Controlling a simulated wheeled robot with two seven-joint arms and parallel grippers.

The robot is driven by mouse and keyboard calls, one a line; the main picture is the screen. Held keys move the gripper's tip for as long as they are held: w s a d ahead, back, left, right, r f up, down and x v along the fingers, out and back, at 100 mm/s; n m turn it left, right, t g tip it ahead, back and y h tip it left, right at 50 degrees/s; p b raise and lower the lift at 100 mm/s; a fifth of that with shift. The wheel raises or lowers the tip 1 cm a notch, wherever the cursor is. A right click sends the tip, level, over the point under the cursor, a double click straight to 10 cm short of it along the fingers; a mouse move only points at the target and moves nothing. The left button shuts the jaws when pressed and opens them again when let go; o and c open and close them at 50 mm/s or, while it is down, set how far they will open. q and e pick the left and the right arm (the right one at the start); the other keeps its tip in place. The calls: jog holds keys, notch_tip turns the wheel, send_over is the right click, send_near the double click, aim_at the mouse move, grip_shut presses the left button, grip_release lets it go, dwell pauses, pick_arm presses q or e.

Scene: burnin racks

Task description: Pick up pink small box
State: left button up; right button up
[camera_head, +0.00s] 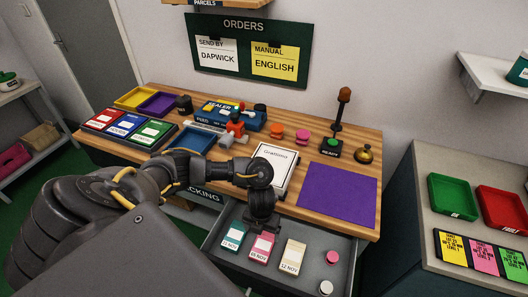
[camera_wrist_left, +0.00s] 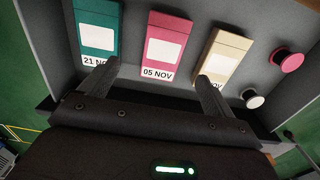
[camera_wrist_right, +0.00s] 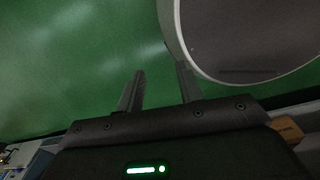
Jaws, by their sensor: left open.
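The pink small box (camera_head: 262,247) lies in the open drawer between a teal box (camera_head: 235,235) and a cream box (camera_head: 292,256). In the left wrist view the pink box (camera_wrist_left: 172,45) has a white label and reads "05 NOV". My left gripper (camera_head: 263,222) is over the drawer, just behind the pink box in the head view. In the left wrist view its open fingers (camera_wrist_left: 156,85) stand to either side of the pink box's near end, with nothing between them. My right gripper (camera_wrist_right: 160,90) shows only in its own wrist view, fingers apart and empty over green floor.
The drawer (camera_head: 225,258) also holds a pink round knob-like piece (camera_head: 332,257) and a white one (camera_head: 326,287) at its right. Above it, the wooden table carries a purple mat (camera_head: 338,197) and a white Grattino box (camera_head: 275,165). A side counter with trays (camera_head: 452,195) stands at right.

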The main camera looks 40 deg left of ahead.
pick_arm(q)
jog(key=b, duration=0.1)
send_over(263, 245)
jog(key=f, duration=0.4)
jog(key=shift+a+f, duration=0.15)
jog(key=shift+a, duration=0.15)
jog(key=shift+f, duration=0.2)
jog(key=shift+d+f, duration=0.15)
jog(key=shift+f, duration=1.15)
jog(key=shift+d+f, duration=0.15)
jog(key=shift+f, duration=1.15)
pick_arm(e)
jog(key=shift+w+d+f, duration=0.15)
jog(key=shift+w+f, duration=0.05)
jog(key=shift+f, duration=0.35)
jog(key=shift+w+d+f, duration=0.15)
jog(key=shift+w+f, duration=0.05)
jog(key=shift+f, duration=0.3)
pick_arm(q)
jog(key=c, duration=1.1)
pick_arm(e)
jog(key=shift+a, duration=0.3)
pick_arm(q)
jog(key=shift+r, duration=0.15)
